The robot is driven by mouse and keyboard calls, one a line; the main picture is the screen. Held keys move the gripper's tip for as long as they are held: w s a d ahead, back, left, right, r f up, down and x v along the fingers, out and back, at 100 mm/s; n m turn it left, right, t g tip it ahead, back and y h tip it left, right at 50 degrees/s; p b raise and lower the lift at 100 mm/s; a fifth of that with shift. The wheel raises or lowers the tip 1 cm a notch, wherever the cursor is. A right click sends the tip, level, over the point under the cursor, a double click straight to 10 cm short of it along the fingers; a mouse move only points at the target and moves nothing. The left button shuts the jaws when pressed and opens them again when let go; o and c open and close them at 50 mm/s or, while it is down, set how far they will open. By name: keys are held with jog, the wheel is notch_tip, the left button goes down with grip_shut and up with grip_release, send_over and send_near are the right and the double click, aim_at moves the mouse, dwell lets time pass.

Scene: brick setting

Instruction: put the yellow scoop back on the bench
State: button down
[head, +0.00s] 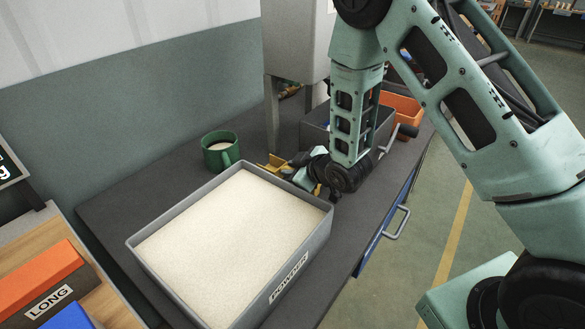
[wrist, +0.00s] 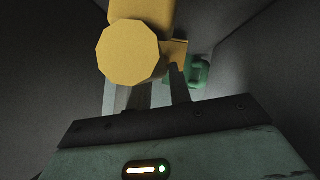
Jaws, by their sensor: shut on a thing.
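The yellow scoop (head: 270,166) is at my gripper (head: 291,172), just behind the powder tray in the head view. In the wrist view the scoop (wrist: 127,52) shows as a large round yellow face with more yellow behind it. My gripper (wrist: 150,88) is shut on the scoop; the scoop's near part hides some of the fingers. The bench (head: 130,200) has a dark grey top. I cannot tell whether the scoop touches it.
A grey tray (head: 318,222) marked POWDER, full of pale powder, fills the front. A green mug (head: 221,150) stands left of the scoop. A grey bin (head: 315,130) and an orange bin (head: 403,108) stand behind my arm. Bare bench top lies left of the tray.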

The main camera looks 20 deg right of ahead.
jog(key=shift+f+b, duration=0.4)
jog(key=shift+b, duration=0.1)
jog(key=shift+f, duration=0.25)
jog(key=shift+r, duration=0.1)
jog(key=c, duration=1.3)
grip_release()
jog(key=shift+r, duration=0.1)
